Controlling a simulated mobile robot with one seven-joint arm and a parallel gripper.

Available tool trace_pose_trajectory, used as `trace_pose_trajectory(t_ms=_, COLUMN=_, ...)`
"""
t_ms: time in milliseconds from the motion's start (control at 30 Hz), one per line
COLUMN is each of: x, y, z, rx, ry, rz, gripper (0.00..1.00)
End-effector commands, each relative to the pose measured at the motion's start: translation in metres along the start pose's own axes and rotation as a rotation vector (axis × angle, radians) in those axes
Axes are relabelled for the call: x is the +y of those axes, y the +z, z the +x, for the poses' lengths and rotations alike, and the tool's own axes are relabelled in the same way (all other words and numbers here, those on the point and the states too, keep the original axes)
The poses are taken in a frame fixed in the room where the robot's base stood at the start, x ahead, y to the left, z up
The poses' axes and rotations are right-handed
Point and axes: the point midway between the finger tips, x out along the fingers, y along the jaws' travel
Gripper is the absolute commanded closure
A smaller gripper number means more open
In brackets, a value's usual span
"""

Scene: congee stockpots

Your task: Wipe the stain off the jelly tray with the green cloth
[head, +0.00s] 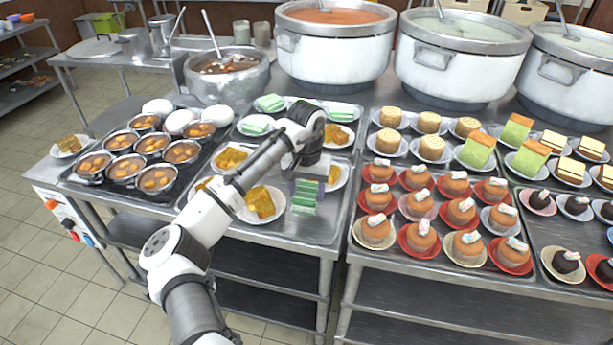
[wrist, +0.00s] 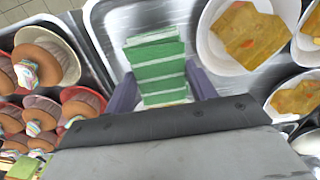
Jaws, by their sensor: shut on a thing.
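My gripper (head: 304,190) points down over the front right part of a metal tray (head: 329,208) that holds plates of yellow and green-white sweets. Its grey-purple fingers (wrist: 161,88) are shut on a green cloth (head: 303,202) with white bands. In the wrist view the cloth (wrist: 160,66) lies between the fingers, over a bare part of the tray (wrist: 112,38). I cannot tell whether the cloth touches the tray surface. No stain shows in either view; the cloth, my gripper and the plates hide part of the tray.
White plates with yellow pieces (head: 262,203) (wrist: 246,33) stand close beside the cloth. A tray of cupcakes on coloured plates (head: 421,237) lies to the right. Bowls of soup (head: 157,179) stand left, and large stockpots (head: 335,50) stand behind.

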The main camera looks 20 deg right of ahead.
Motion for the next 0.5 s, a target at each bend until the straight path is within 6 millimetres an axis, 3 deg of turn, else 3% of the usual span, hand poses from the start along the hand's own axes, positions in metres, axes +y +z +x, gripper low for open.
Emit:
trace_pose_trajectory(t_ms=200, x=-0.003, y=-0.004, z=-0.024, rx=0.000, ry=-0.001, rz=-0.001, gripper=0.66)
trace_pose_trajectory(t_ms=500, x=-0.004, y=-0.005, z=-0.027, rx=0.000, ry=-0.001, rz=0.000, gripper=0.66)
